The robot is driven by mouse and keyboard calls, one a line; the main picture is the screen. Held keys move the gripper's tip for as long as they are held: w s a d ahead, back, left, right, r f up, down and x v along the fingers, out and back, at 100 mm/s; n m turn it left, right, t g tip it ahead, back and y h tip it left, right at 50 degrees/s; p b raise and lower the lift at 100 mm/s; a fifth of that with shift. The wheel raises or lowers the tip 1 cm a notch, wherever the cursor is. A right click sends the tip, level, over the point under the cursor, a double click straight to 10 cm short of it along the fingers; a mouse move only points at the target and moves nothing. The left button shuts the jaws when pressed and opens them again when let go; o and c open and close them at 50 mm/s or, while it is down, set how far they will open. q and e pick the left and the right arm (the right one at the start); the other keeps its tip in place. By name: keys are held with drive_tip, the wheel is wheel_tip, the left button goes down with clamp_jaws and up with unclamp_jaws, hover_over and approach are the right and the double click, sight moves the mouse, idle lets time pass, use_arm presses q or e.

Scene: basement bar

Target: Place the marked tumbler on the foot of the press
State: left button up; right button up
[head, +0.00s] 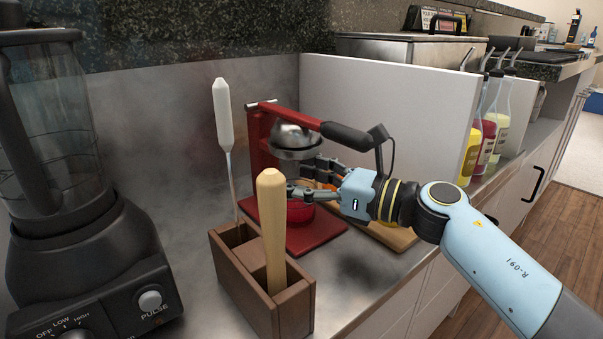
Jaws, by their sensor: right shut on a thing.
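The red press (262,135) stands on the steel counter, with a silver head (295,140) and a black-ended lever (347,137). Its flat red foot (318,235) lies on the counter. My right gripper (303,182) is at the press, below the silver head and above the foot, with its fingers pointing left. It is shut on what I take for the tumbler, which is largely hidden by the fingers and the wooden muddler. A red rounded thing (302,211) shows just under the lower finger, over the foot; I cannot tell whether it is the tumbler. No mark is visible. My left gripper is out of view.
A wooden caddy (245,285) with a muddler (272,225) and a white-handled tool (224,115) stands in front of the press. A blender (75,215) fills the left. A cutting board (392,236) lies behind my gripper. Several bottles (490,125) stand beyond the white panel (400,100).

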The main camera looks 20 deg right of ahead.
drive_tip(key=o, duration=1.7)
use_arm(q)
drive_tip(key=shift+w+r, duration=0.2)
use_arm(e)
drive_tip(key=shift+o, duration=0.2)
drive_tip(key=shift+s+d, duration=0.25)
drive_tip(key=v, duration=1)
drive_tip(key=shift+s+d+p, duration=0.25)
drive_tip(key=shift+s+p, duration=0.05)
drive_tip(key=shift+s, duration=0.05)
drive_tip(key=shift+s+d+r, duration=0.1)
drive_tip(key=shift+s+d, duration=0.1)
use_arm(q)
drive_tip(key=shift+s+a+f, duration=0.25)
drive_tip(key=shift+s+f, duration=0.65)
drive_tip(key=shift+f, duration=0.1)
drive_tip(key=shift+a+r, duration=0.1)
